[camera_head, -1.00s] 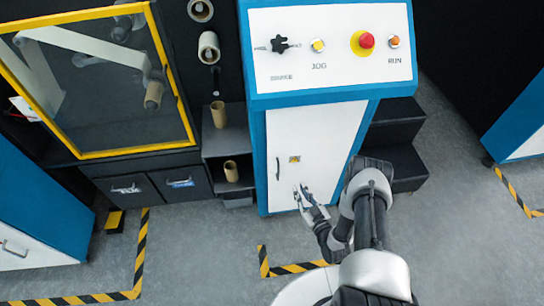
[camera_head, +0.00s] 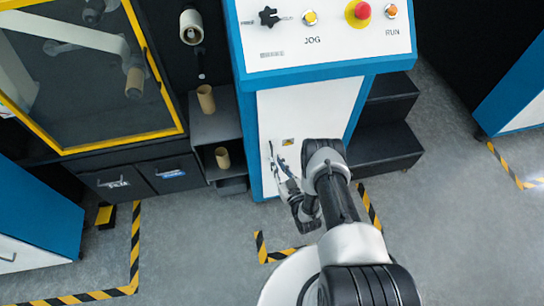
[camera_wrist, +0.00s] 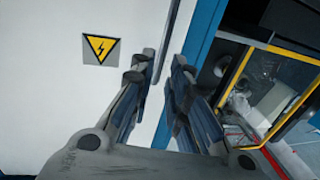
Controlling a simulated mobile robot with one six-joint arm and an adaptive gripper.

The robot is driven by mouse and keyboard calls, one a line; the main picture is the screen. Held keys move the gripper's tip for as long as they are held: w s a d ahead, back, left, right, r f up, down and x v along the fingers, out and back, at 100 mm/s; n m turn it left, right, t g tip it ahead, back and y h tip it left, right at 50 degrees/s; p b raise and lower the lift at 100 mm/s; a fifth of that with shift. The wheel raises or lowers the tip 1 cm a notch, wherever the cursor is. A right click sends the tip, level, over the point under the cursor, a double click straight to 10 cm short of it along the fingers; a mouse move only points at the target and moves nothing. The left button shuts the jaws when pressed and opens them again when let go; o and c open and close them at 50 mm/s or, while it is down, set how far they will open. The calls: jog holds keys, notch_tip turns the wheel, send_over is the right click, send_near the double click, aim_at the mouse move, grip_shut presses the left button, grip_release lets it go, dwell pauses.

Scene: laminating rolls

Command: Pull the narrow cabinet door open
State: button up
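The narrow cabinet door (camera_head: 310,108) is a white panel on the blue cabinet below the control panel. It looks shut. Its slim dark vertical handle (camera_head: 270,150) is near the door's left edge in the head view. In the wrist view the grey handle (camera_wrist: 167,42) runs down between my two fingertips, beside the door's edge. My gripper (camera_head: 277,162) is at the handle, and in the wrist view my gripper (camera_wrist: 159,66) has its fingers apart on either side of it. I cannot tell whether either finger touches the handle. My arm covers the lower right of the door.
The control panel (camera_head: 315,25) overhangs the door. A dark shelf (camera_head: 219,130) with cardboard cores stands left of the cabinet, and black steps (camera_head: 385,148) stand right. Grey floor (camera_head: 190,245) is free in front, with striped tape (camera_head: 134,250).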

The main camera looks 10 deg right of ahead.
aim_at(272, 155)
jog(key=w, duration=0.2)
jog(key=w+a+b, duration=0.1)
jog(key=w, duration=0.2)
jog(key=shift+w, duration=0.1)
jog(key=shift+c, duration=0.5)
grip_shut()
